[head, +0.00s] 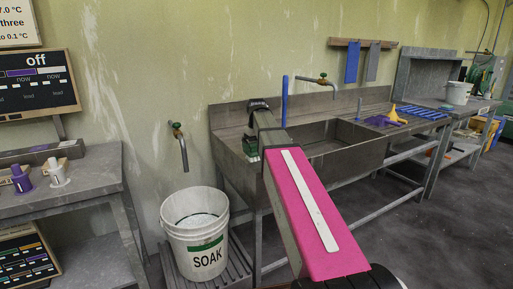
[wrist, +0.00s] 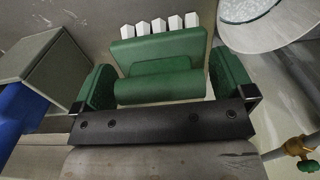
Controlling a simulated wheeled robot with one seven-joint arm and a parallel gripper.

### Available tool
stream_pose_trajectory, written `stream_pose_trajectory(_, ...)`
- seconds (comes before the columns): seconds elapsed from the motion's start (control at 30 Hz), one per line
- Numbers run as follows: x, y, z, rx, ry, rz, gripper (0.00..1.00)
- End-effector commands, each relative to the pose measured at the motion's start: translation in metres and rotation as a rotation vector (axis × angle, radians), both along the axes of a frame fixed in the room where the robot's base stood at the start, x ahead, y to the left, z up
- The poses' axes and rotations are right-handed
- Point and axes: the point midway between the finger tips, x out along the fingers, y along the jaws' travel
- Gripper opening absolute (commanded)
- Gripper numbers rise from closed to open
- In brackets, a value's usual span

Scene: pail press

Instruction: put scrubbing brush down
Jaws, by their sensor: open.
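The scrubbing brush (wrist: 160,65) has a green body and a row of white bristle tufts. In the wrist view it lies between the two green fingers of my gripper (wrist: 163,88), with narrow gaps at its sides. The fingers are open. In the head view my gripper (head: 268,136) is low over the left end of the grey sink (head: 235,175). Green shows there, but I cannot tell brush from fingers. The brush appears to be at the sink's left deck; its underside contact is hidden.
The white SOAK pail (head: 195,240), holding liquid, stands left of the sink on a slatted stand; its rim shows in the wrist view (wrist: 290,38). A wall tap (head: 181,145) hangs above it. A blue upright post (head: 284,100) is near my gripper. Yellow and purple items (head: 385,118) lie farther right.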

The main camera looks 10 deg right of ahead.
Motion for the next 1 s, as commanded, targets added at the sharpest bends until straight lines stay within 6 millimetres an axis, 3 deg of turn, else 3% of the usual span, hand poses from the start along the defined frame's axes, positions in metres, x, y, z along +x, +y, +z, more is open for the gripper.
stream_pose_trajectory(0.27,0.001,0.0,0.026,0.0,-0.002,0.0,1.0)
stream_pose_trajectory(0.7,0.001,0.0,0.102,0.0,-0.001,0.0,1.0)
stream_pose_trajectory(1.0,0.0,0.0,0.122,0.0,0.0,0.0,1.0)
